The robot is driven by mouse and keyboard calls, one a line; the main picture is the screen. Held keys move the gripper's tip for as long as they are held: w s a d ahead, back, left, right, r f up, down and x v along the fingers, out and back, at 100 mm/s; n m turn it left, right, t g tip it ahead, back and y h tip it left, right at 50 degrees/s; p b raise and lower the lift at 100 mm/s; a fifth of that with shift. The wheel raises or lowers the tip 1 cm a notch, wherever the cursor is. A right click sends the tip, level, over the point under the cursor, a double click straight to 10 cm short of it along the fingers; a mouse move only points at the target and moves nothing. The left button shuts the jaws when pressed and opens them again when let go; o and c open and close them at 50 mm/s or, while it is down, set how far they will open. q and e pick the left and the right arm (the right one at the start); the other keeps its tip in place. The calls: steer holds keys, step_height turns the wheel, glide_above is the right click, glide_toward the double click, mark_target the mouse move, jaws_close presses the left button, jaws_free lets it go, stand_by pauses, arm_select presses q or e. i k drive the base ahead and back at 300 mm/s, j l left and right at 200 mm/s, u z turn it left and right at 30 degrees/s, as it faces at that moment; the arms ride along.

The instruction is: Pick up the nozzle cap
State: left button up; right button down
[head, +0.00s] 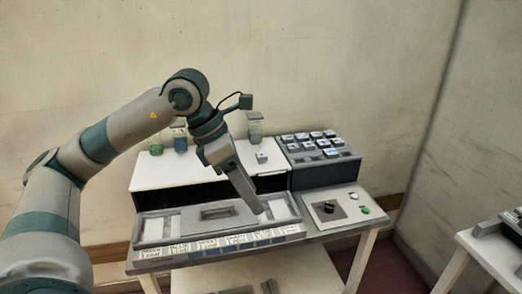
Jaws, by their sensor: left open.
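I cannot clearly make out a nozzle cap in the head view. A small pale block with a dark mark (262,157) stands on the white top of the machine, right of my left gripper. My left gripper (262,212) points down and to the right, its tip over the right part of the grey recessed tray (152,231) at the machine's front. Its fingers overlap in this view, and it looks open with nothing seen in it. My right gripper is out of view.
Jars (180,138) stand along the back of the white machine top (160,174). A dark rack (325,174) of labelled blocks is at the right. A panel (346,222) carries a black knob (328,208) and a green button (364,210). Another table (505,250) is far right.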

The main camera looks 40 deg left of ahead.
mark_target(262, 158)
steer(key=i+j, duration=1.05)
steer(key=j, duration=0.15)
